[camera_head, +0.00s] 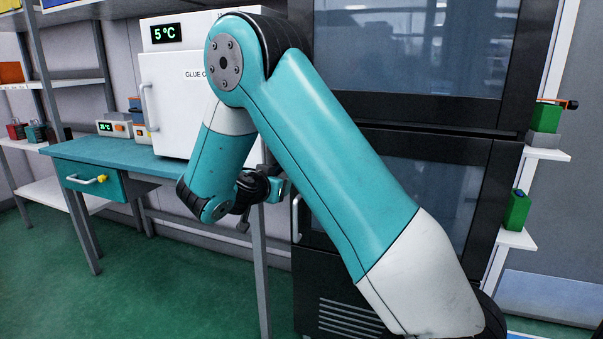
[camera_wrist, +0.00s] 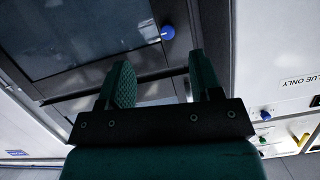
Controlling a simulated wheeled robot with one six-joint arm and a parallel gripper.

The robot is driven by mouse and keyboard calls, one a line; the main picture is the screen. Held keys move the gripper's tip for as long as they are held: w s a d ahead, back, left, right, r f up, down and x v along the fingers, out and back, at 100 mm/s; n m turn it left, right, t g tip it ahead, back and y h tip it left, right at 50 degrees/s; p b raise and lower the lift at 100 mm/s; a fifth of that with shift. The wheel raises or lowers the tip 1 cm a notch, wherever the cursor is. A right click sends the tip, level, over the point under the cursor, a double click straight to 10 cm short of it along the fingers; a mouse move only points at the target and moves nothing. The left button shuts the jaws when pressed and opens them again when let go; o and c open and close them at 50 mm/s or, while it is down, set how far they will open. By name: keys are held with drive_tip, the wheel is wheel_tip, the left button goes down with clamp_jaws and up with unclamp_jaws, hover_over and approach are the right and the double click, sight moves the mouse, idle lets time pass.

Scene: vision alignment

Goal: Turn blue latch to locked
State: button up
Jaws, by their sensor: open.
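A round blue latch knob (camera_wrist: 167,32) shows in the wrist view on the frame of a dark, glass-fronted cabinet (camera_wrist: 90,30). In the head view I cannot see the knob; my arm covers part of the cabinet (camera_head: 410,60). My gripper (camera_wrist: 160,62) is open, with its two green fingers apart and nothing between them. The knob lies beyond the fingertips, clear of them and between their lines in the picture. In the head view my wrist and gripper are small and partly hidden near the cabinet's left edge.
A white glue cabinet (camera_head: 165,80) with a 5 °C display stands left of the dark cabinet, on a teal table (camera_head: 110,150) with a drawer. Shelves with green boxes (camera_head: 517,210) are on the right. Green floor (camera_head: 130,290) is open at lower left.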

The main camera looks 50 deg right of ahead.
drive_tip(key=w+d+h+p, duration=0.1)
drive_tip(key=w+d+p, duration=0.1)
drive_tip(key=d, duration=0.4)
drive_tip(key=w+d+h+p, duration=0.1)
drive_tip(key=w+d+p, duration=0.2)
drive_tip(key=d, duration=0.3)
drive_tip(key=w+d+m+t+h+p, duration=0.1)
drive_tip(key=w+d+p, duration=0.2)
drive_tip(key=d, duration=0.3)
drive_tip(key=shift+d+r+p, duration=0.15)
drive_tip(key=shift+d+p, duration=0.15)
drive_tip(key=shift+p, duration=0.5)
drive_tip(key=shift+s, duration=0.1)
drive_tip(key=c, duration=0.9)
